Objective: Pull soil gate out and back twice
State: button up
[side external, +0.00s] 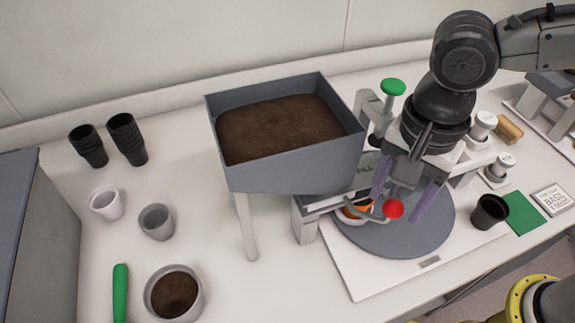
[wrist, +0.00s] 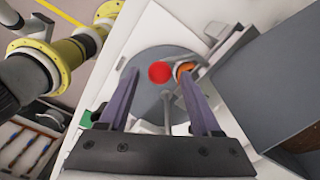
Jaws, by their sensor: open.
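The soil gate's red ball knob (side external: 393,208) is on a thin grey rod in front of the hopper's outlet. It also shows in the wrist view (wrist: 159,72). The grey hopper (side external: 285,172), filled with brown soil, stands above the gate on legs. My gripper (side external: 398,206) points down with its two purple fingers apart, one on each side of the knob in both views. I cannot tell whether either finger touches the knob. The gate plate is mostly hidden under the hopper and behind my gripper.
A grey round turntable (side external: 430,235) lies below, with an orange-rimmed round part (side external: 352,211) near the outlet. A green-topped post (side external: 393,87) stands close behind my gripper. A black pot (side external: 489,211) is at the right. Pots and a green-handled tool (side external: 120,292) are at left.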

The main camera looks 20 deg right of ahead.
jog(key=shift+r, duration=2.9)
jog(key=shift+w+d, duration=0.25)
jog(key=s+d+r+m+t, duration=0.1)
jog(key=d+r, duration=0.1)
jog(key=d, duration=0.7)
jog(key=s+d+r+m+t, duration=0.1)
jog(key=d+r+t, duration=0.15)
jog(key=d, duration=0.55)
jog(key=s+d+f+n+t, duration=0.2)
jog(key=s+d+f+n, duration=0.4)
jog(key=n, duration=0.8)
jog(key=shift+s+d+f, duration=0.25)
jog(key=shift+d+f, duration=0.3)
jog(key=shift+d, duration=0.1)
